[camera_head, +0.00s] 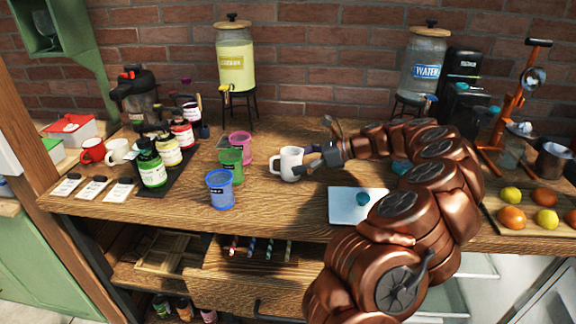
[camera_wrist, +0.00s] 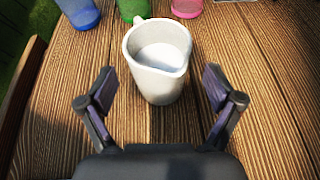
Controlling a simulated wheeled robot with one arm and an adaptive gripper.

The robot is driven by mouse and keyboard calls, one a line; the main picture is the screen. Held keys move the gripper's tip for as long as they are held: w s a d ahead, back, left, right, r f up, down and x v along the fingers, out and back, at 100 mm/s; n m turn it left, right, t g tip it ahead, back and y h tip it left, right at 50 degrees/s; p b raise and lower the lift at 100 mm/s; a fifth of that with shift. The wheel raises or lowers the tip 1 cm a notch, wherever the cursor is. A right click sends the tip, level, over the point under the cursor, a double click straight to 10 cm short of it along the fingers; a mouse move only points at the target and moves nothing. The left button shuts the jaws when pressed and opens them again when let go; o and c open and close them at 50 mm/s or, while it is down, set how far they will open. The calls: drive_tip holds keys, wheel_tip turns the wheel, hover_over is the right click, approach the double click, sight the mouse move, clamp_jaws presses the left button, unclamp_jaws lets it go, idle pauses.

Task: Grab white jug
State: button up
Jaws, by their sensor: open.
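The white jug (camera_head: 290,163) stands upright on the wooden table, near its middle, with its handle to the left. In the wrist view the jug (camera_wrist: 158,82) stands just ahead of my gripper, between the lines of the two fingers, with its open top showing and a spout at the right front. My gripper (camera_head: 312,158) is close at the jug's right side in the head view. In the wrist view my gripper (camera_wrist: 158,92) has its fingers spread wide, one on each side of the jug, with a gap on both sides. It holds nothing.
Blue (camera_head: 221,189), green (camera_head: 231,165) and pink (camera_head: 240,147) cups stand left of the jug. A white board (camera_head: 345,207) lies to the right under my arm. Bottles (camera_head: 151,163) and mugs (camera_head: 92,151) are further left; a fruit board (camera_head: 560,229) is far right.

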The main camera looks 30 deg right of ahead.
sight(289, 153)
drive_tip(key=shift+x, duration=1.75)
drive_tip(key=shift+c, duration=0.2)
drive_tip(key=c, duration=1.5)
drive_tip(key=shift+o, duration=0.2)
drive_tip(key=shift+r, duration=0.1)
drive_tip(key=shift+r, duration=1.55)
drive_tip(key=shift+s+d+r+b, duration=0.25)
drive_tip(key=shift+s+d+b, duration=0.2)
drive_tip(key=shift+s, duration=2.15)
drive_tip(key=shift+s+d+r+b, duration=0.3)
drive_tip(key=shift+s+d+b, duration=0.15)
drive_tip(key=shift+s, duration=2.2)
drive_tip(key=shift+s+d+r+b, duration=0.25)
drive_tip(key=shift+s+d+b, duration=0.2)
drive_tip(key=shift+s, duration=2.15)
